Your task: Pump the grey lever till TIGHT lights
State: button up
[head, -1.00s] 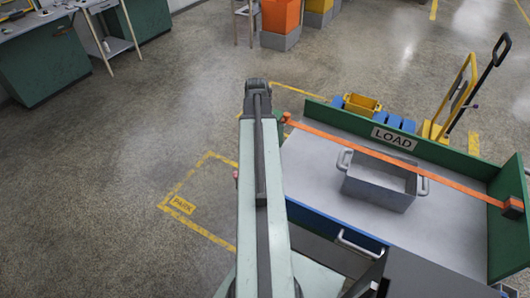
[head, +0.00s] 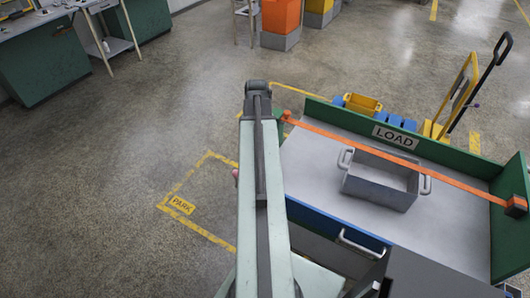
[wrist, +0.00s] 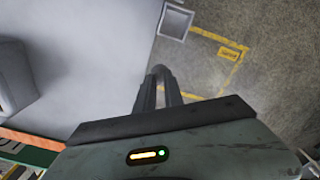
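An orange strap (head: 400,160) runs across the grey-topped bench (head: 440,225). Its right end meets an orange and dark fitting (head: 515,206) at the green side wall. Its left end has a small orange piece (head: 286,116) beside my arm. I cannot make out a grey lever or a TIGHT lamp in either view. My gripper (wrist: 156,75) shows in the wrist view as two dark fingers close together, above the floor beside the bench edge. Nothing is visibly held, and I cannot tell if the tips touch. In the head view my arm hides the gripper.
A grey two-handled bin (head: 380,185) stands on the bench below the LOAD sign (head: 394,138). A yellow-handled trolley (head: 455,100) stands behind. Open floor with a yellow PARK marking (head: 181,205) lies left of my arm. Green cabinets (head: 40,65) stand far left.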

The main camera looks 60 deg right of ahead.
jog(key=shift+a+f+b, duration=0.4)
jog(key=shift+f+b, duration=0.3)
jog(key=shift+f, duration=0.1)
jog(key=shift+a+f+b, duration=0.35)
jog(key=shift+f+b, duration=0.35)
jog(key=shift+f, duration=0.15)
jog(key=shift+a+f+b, duration=0.25)
jog(key=shift+f+b, duration=0.45)
jog(key=shift+b, duration=0.05)
jog(key=shift+a+f+b, duration=0.25)
jog(key=shift+f+b, duration=0.45)
jog(key=shift+b, duration=0.05)
jog(key=shift+f, duration=0.1)
